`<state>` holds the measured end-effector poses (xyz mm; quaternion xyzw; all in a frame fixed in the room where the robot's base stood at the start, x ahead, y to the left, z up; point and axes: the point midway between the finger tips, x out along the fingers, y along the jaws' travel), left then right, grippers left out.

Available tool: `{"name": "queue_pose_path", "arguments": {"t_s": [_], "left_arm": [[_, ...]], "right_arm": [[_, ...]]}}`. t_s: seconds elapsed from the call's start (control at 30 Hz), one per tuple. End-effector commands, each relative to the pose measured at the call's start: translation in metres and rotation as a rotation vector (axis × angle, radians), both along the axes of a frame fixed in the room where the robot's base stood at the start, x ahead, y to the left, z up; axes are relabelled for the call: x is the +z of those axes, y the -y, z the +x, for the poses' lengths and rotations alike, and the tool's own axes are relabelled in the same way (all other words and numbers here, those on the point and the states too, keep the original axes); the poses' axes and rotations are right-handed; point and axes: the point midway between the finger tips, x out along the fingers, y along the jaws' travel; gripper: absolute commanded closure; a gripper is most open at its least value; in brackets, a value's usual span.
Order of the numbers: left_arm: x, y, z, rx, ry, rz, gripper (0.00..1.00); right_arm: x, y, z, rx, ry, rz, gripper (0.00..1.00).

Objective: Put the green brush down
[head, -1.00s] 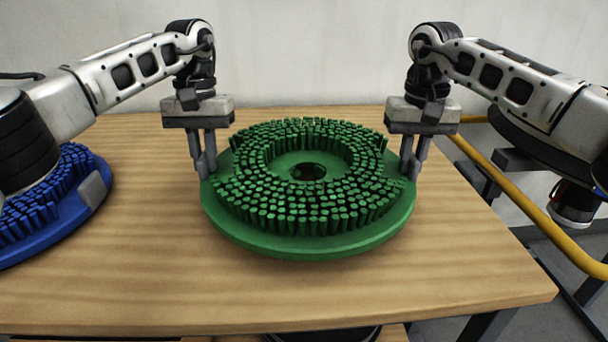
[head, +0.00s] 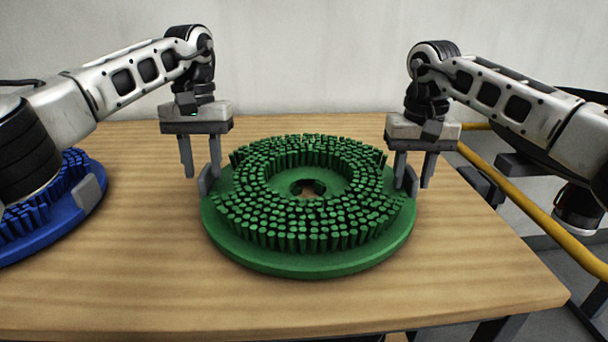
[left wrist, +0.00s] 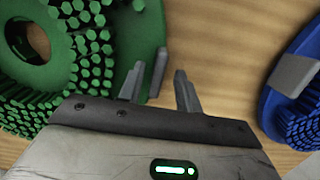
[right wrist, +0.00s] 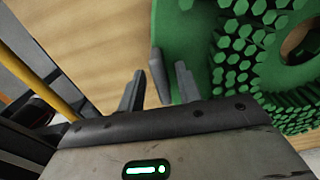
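The green brush (head: 308,258) is a round disc lying flat on the wooden table, bristles up, with a hole in its middle. It has a grey tab at each side. My left gripper (head: 200,172) is open at the brush's left edge. In the left wrist view, the left grey tab (left wrist: 158,72) stands between its spread fingers with gaps on both sides. My right gripper (head: 414,178) is open at the brush's right edge. In the right wrist view, the right grey tab (right wrist: 158,75) stands between its spread fingers, also with gaps.
A blue brush (head: 65,222) with a grey tab lies at the table's left, partly hidden under my left arm. The wooden table (head: 240,310) is clear in front of the green brush. A yellow rail (head: 545,223) runs beyond the table's right edge. A pale wall stands behind.

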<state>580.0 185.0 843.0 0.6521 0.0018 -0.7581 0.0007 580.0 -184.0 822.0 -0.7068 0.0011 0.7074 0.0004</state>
Motion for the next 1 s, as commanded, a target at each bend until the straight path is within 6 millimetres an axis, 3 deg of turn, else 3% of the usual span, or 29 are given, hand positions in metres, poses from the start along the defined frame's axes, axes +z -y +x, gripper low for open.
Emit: {"name": "queue_pose_path", "arguments": {"t_s": [0.27,0.6,0.77,1.0], "left_arm": [[0.06,0.001,0.0,0.003,0.003,0.0,0.66],[0.081,-0.001,0.0,0.004,0.001,0.003,0.66],[0.081,-0.001,0.0,0.003,0.0,0.001,0.66],[0.081,-0.001,0.0,0.003,0.0,0.001,0.66]], "right_arm": [[0.0,-0.001,0.0,0.001,0.001,0.001,0.66],[0.004,-0.001,0.0,0.001,0.002,0.001,0.66],[0.026,-0.001,0.001,0.001,0.005,0.001,0.66],[0.079,-0.001,0.001,0.0,0.004,0.001,0.66]]}}
